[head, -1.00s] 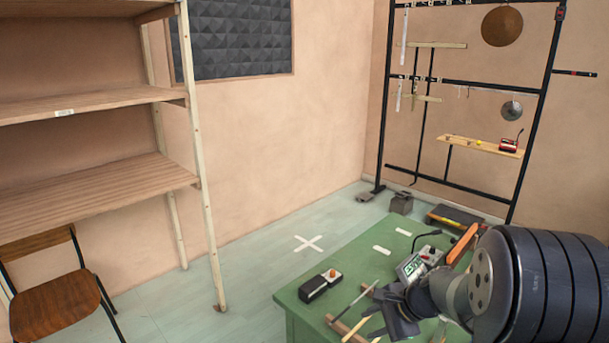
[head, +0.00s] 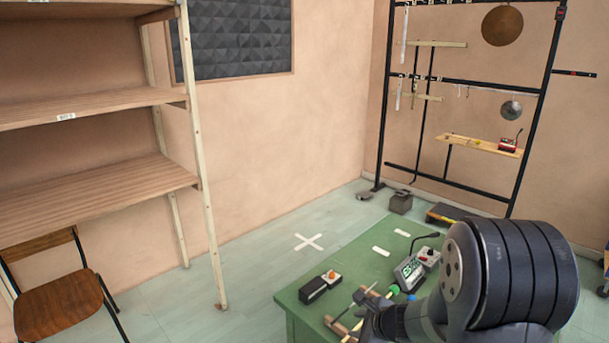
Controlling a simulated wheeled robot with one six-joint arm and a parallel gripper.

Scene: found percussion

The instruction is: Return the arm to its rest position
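My arm comes in at the lower right of the head view, its large dark ribbed joint in front of the green table (head: 345,262). My gripper (head: 378,325) is at the bottom edge, low over the table's near part. Only a dark part of it shows, and its fingertips are cut off or hidden, so I cannot tell whether it is open or holds anything.
On the table are a black box with an orange knob (head: 320,286), a device with a green display (head: 410,270) and mallet-like sticks on a wooden rack (head: 348,326). Wooden shelves (head: 90,105) and a chair (head: 58,300) stand left. A black rack (head: 465,85) stands behind.

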